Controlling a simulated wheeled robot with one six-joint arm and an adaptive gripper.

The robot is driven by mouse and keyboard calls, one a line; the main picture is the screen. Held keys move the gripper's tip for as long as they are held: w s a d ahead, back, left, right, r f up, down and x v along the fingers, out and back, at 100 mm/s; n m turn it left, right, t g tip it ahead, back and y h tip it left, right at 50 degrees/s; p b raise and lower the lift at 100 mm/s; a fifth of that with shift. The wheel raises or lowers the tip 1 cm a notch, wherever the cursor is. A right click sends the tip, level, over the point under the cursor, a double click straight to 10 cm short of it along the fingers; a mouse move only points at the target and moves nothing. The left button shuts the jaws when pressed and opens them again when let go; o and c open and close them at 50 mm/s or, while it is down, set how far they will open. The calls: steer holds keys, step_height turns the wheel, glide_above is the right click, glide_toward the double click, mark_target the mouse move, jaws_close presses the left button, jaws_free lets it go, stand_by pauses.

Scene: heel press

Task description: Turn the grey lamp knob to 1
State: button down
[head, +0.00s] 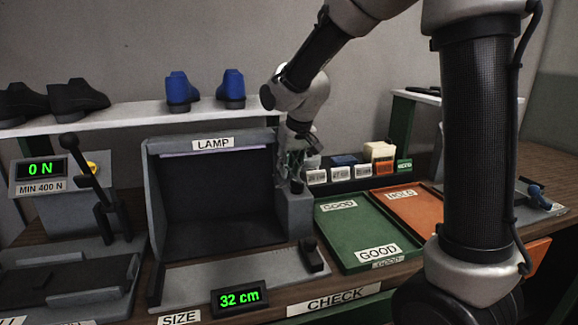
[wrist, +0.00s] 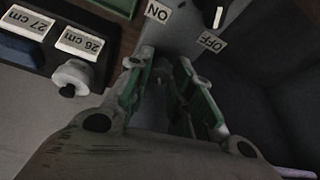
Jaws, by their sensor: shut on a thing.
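My gripper (wrist: 165,62) points down at the top of the grey box (head: 293,212) at the right side of the lamp booth (head: 212,143). Its green-padded fingers are close together on the grey lamp knob, which is mostly hidden between them. The wrist view shows an ON label (wrist: 157,12) and an OFF label (wrist: 212,42) beyond the fingertips, both upside down. I cannot read a 1 or the knob's setting.
Size blocks marked 27 cm (wrist: 27,22) and 26 cm (wrist: 80,42) stand left of the fingers in the wrist view. A green GOOD tray (head: 350,232) and an orange tray (head: 412,212) lie right of the booth. A shelf (head: 130,117) with shoes runs behind.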

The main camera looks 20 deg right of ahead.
steer(key=shift+d+n+g+y, duration=0.15)
steer(key=shift+n+y, duration=0.3)
steer(key=shift+n, duration=0.7)
steer(key=shift+n+g+y, duration=0.15)
steer(key=shift+n+y, duration=0.3)
steer(key=shift+n, duration=0.7)
steer(key=c, duration=1.3)
jaws_free()
steer(key=shift+o, duration=0.2)
steer(key=shift+r, duration=0.15)
steer(key=v, duration=0.7)
steer(key=shift+r, duration=0.35)
steer(key=shift+s, duration=0.1)
